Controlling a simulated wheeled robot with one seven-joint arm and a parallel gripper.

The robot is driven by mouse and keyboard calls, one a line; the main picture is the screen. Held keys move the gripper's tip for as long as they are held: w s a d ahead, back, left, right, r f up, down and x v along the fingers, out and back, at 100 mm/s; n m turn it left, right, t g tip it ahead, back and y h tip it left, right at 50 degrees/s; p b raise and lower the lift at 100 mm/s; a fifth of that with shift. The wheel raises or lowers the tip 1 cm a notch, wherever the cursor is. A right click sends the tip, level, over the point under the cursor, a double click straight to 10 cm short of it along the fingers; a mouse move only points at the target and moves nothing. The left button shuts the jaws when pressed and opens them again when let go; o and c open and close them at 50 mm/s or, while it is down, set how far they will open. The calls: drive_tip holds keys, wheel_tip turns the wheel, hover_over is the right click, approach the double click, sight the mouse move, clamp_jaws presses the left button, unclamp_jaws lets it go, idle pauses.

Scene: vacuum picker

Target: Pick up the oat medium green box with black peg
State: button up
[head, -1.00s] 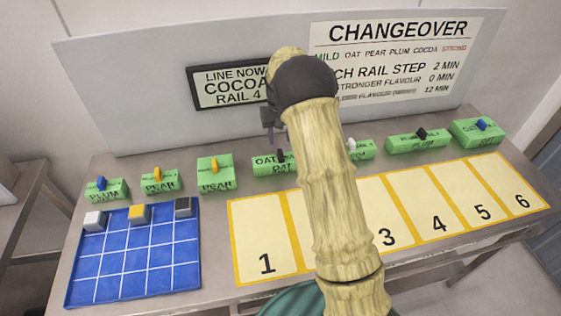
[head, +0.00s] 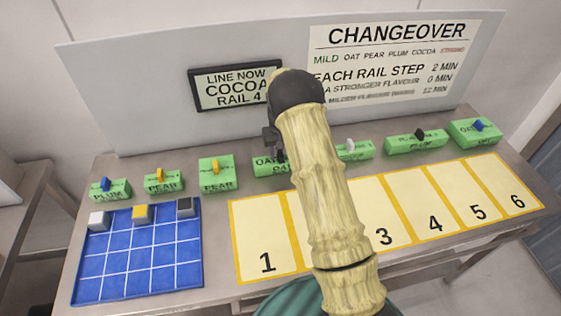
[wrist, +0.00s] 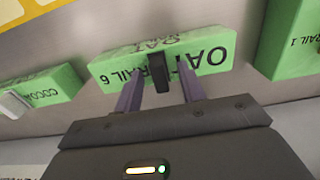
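The green oat box with a black peg (head: 264,167) stands in the back row, partly hidden behind my arm in the head view. In the wrist view the same box (wrist: 110,68) reads OAT and RAIL 6 upside down, with the black peg (wrist: 158,72) standing up at its middle. My gripper (wrist: 160,86) is open, with one purple finger on each side of the peg and gaps to it. I cannot tell how far the fingertips are above the box. In the head view my gripper (head: 277,150) is just over the box.
A green box with a white peg (head: 356,150) and a taller green pear box (head: 217,176) flank it. Black-peg plum (head: 412,144) and blue-peg oat (head: 473,134) boxes stand right. Numbered yellow slots (head: 262,222) and a blue grid (head: 125,262) lie in front; a panel (head: 160,90) stands behind.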

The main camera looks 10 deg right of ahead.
drive_tip(key=shift+c, duration=0.2)
idle(0.3)
clamp_jaws()
wheel_tip(320, 180, up, 10)
drive_tip(key=b, duration=0.2)
idle(0.4)
idle(0.4)
